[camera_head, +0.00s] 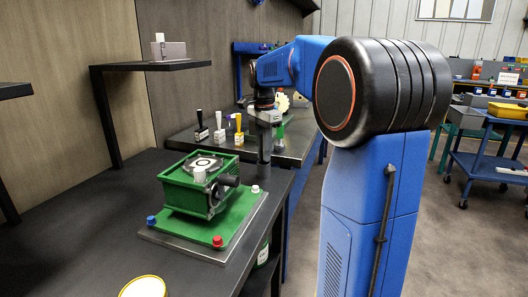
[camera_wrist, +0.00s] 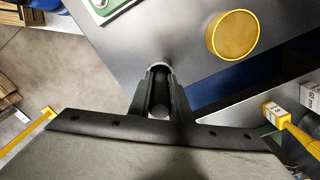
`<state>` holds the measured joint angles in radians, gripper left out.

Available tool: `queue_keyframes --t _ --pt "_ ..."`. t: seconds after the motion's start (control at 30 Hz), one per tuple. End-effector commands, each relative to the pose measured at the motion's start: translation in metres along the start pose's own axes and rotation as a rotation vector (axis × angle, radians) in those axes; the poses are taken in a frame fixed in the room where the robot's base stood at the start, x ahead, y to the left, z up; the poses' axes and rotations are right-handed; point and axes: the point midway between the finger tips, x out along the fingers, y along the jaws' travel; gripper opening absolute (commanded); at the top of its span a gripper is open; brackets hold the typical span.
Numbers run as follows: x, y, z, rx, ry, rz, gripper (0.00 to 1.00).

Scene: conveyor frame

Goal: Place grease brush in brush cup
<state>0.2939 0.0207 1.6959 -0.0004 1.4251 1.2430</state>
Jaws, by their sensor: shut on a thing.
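My gripper (camera_head: 265,150) reaches down over the far right end of the near dark bench, beyond the green gearbox. In the wrist view my gripper (camera_wrist: 160,85) is shut on a dark, narrow, round thing (camera_wrist: 160,108), which I take to be the grease brush; its bristles are not clear to see. A green can with a white label (camera_head: 263,254) shows partly below the bench's right edge; I cannot tell whether it is the brush cup. A round yellow-rimmed tin (camera_head: 143,288) stands at the front of the bench, cut off by the frame.
The green gearbox (camera_head: 190,192) sits on a green base plate with red, blue and white knobs. Behind, a second bench (camera_head: 290,155) holds several small blocks with handles (camera_head: 219,130). A raised shelf (camera_head: 150,66) stands at the back left. The bench's left part is clear.

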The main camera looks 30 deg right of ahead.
Motion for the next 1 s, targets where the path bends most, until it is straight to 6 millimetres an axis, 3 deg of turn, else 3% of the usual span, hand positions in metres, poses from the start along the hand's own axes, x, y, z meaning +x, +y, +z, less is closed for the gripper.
queue_keyframes --t 0.27,0.3,0.37,0.77,1.0 --pt "0.003 0.000 0.000 0.000 0.000 0.000 0.00" --pt "0.002 0.000 0.000 0.000 0.000 0.000 0.25" --pt "0.002 0.000 0.000 0.000 0.000 0.000 0.36" --pt "-0.004 0.000 0.000 0.000 0.000 -0.001 0.36" --pt "-0.041 -0.001 0.000 0.000 0.001 -0.003 0.36"
